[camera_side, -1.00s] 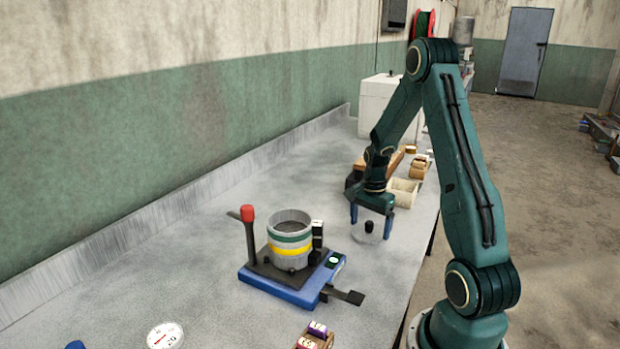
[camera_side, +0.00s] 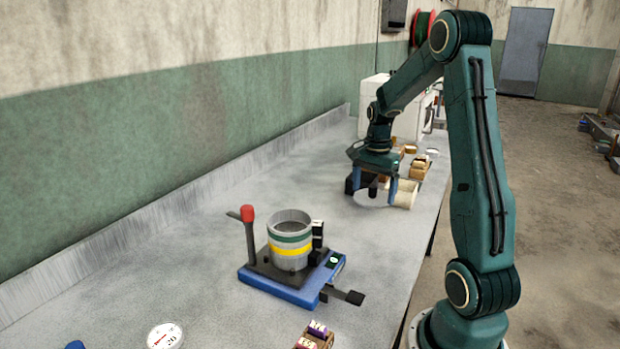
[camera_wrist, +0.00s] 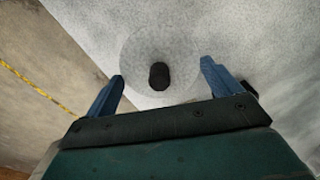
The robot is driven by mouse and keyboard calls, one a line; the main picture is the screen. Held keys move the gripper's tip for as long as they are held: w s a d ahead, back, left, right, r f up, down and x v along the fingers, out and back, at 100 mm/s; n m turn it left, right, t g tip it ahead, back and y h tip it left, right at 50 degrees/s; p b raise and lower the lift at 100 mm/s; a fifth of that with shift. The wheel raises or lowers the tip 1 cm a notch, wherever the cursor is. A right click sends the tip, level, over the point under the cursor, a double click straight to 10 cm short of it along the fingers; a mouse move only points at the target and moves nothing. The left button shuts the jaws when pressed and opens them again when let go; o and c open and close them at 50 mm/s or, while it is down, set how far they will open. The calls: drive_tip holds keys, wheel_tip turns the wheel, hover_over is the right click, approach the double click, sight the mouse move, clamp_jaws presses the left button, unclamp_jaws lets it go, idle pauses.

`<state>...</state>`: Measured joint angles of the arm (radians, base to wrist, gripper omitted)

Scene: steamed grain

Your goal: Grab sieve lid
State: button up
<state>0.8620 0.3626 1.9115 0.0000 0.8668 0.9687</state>
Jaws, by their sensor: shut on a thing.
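The sieve lid is a clear round disc with a black knob (camera_wrist: 159,76), seen between the two blue fingers in the wrist view. My gripper (camera_side: 373,191) is shut on the lid, with one finger at either side of its rim. In the side view the lid (camera_side: 372,192) is small and partly hidden by the fingers; its knob shows as a dark spot. The sieve (camera_side: 290,250), a grey cylinder with green and yellow bands, stands upright on a blue-based device (camera_side: 290,287), to the left and nearer the camera.
A cream box (camera_side: 404,194) lies close to the right finger. A tray of small items (camera_side: 420,167) and a white cabinet (camera_side: 374,95) are behind. A red-knobbed lever (camera_side: 248,215) rises beside the sieve. Bare bench lies between gripper and device.

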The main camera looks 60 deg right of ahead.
sight(374, 186)
wheel_tip(374, 186, up, 9)
drive_tip(key=shift+f, duration=0.1)
idle(0.7)
